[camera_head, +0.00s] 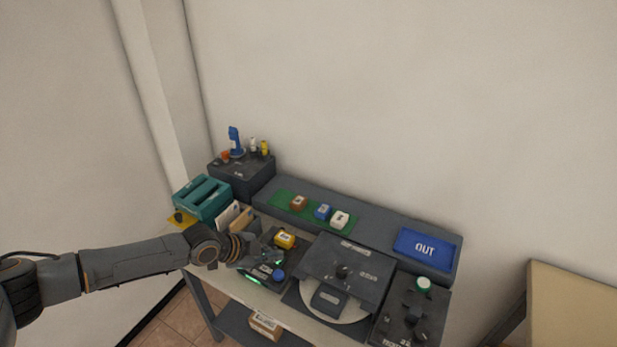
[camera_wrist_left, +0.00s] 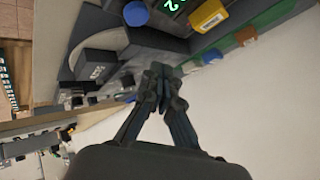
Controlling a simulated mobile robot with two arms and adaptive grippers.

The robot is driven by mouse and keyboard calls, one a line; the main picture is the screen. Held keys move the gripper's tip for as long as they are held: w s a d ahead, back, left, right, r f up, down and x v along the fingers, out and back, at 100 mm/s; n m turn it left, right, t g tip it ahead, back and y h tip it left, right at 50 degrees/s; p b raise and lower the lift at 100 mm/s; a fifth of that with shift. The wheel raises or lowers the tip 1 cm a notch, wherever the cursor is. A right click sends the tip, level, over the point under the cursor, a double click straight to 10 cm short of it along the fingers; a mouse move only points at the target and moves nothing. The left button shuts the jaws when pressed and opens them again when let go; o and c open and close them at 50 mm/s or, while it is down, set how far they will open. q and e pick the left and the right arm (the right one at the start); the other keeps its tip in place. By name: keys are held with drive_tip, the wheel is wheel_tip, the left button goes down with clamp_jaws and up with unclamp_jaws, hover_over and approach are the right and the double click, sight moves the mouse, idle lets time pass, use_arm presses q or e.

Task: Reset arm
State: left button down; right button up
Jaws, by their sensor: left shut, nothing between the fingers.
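My left arm comes in from the left in the head view, and its gripper (camera_head: 262,258) is over the left part of the workbench, beside a dark device with a blue knob (camera_head: 278,274) and a yellow block (camera_head: 285,239). In the left wrist view the gripper (camera_wrist_left: 160,72) is shut with its fingertips together and nothing between them. The blue knob (camera_wrist_left: 136,13) and yellow block (camera_wrist_left: 209,15) show beyond the fingers there. My right gripper is in neither view.
A teal holder (camera_head: 203,197) and upright envelopes (camera_head: 229,214) stand close behind the left gripper. A raised shelf holds small stamps on a green mat (camera_head: 285,199) and a blue OUT tray (camera_head: 401,240). A round-plated device (camera_head: 345,272) is to the right. Open space lies above the bench.

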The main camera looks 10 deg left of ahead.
use_arm(q)
drive_tip(key=s+d+n+g+h, duration=0.1)
drive_tip(key=s+d+n+g, duration=0.15)
drive_tip(key=s+d, duration=1.55)
drive_tip(key=s+a+f+n+y, duration=0.1)
drive_tip(key=s+a+n+y, duration=0.3)
drive_tip(key=s+a+n, duration=0.45)
drive_tip(key=s+a+f+n+y, duration=0.1)
drive_tip(key=s+a+n+y, duration=0.3)
drive_tip(key=a, duration=0.8)
wheel_tip(320, 180, down, 27)
drive_tip(key=s+g+b, duration=0.2)
drive_tip(key=b, duration=0.1)
drive_tip(key=s+a+f+g+b, duration=0.1)
drive_tip(key=s+a+f+b, duration=0.1)
drive_tip(key=s+f, duration=1.5)
wheel_tip(320, 180, down, 3)
drive_tip(key=shift+s+a+f+h, duration=0.15)
drive_tip(key=shift+s+a+h, duration=0.2)
drive_tip(key=shift+a, duration=0.25)
